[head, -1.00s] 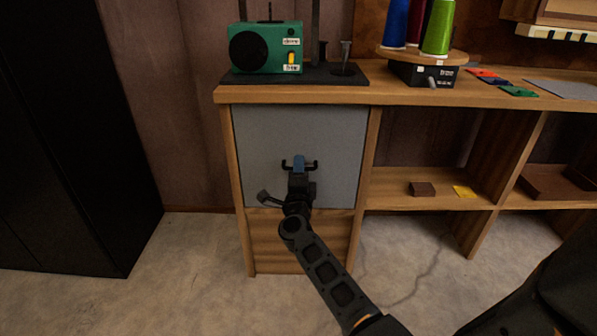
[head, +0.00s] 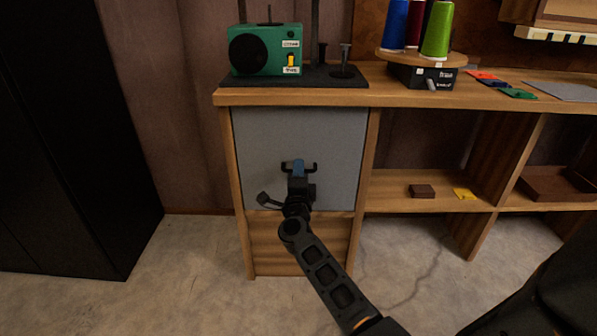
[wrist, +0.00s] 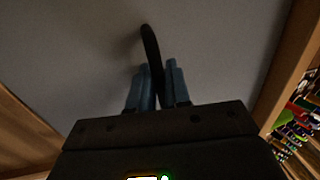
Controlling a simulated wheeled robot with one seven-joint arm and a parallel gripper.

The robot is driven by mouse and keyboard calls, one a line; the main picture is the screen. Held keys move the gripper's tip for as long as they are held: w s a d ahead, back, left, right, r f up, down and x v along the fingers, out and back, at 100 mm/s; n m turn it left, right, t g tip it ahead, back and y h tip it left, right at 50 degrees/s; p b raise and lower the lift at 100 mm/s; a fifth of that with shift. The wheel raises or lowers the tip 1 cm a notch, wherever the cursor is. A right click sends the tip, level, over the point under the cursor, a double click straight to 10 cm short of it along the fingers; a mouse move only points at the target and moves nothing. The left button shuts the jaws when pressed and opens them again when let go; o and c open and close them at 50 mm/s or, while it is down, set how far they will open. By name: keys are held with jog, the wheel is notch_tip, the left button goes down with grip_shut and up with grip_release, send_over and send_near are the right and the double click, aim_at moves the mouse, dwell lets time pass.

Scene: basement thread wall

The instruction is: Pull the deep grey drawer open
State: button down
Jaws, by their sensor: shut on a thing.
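The deep grey drawer (head: 335,140) is a large flat grey front in the wooden bench, below the worktop at the left end. Its front looks flush with the wooden frame. Its dark bar handle (head: 314,167) sits near the middle of the front. My gripper (head: 299,166) is at the handle, its blue fingers shut on it. In the wrist view the blue fingers (wrist: 155,88) stand on both sides of the dark curved handle (wrist: 150,45). The grey front (wrist: 90,50) fills the view behind. My gripper hides the middle of the handle.
A green radio (head: 266,49) stands on a dark mat on the worktop (head: 300,97). Thread spools (head: 437,30) stand on a round wooden stand to the right. Open shelves (head: 420,186) lie right of the drawer. A black cabinet (head: 70,140) is at left. The floor in front is clear.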

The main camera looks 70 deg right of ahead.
jog(key=shift+a, duration=0.1)
jog(key=r+p+v, duration=0.1)
jog(key=p+v, duration=0.3)
jog(key=v, duration=0.6)
jog(key=r+p+v, duration=0.2)
jog(key=p+v, duration=0.2)
jog(key=v, duration=0.6)
jog(key=shift+s+a+r, duration=0.2)
jog(key=shift+s+a, duration=0.1)
jog(key=shift+a, duration=0.1)
jog(key=c, duration=1.3)
grip_release()
jog(key=shift+a, duration=0.1)
jog(key=v, duration=0.7)
jog(key=shift+s+a+f, duration=0.1)
jog(key=shift+s+a, duration=0.15)
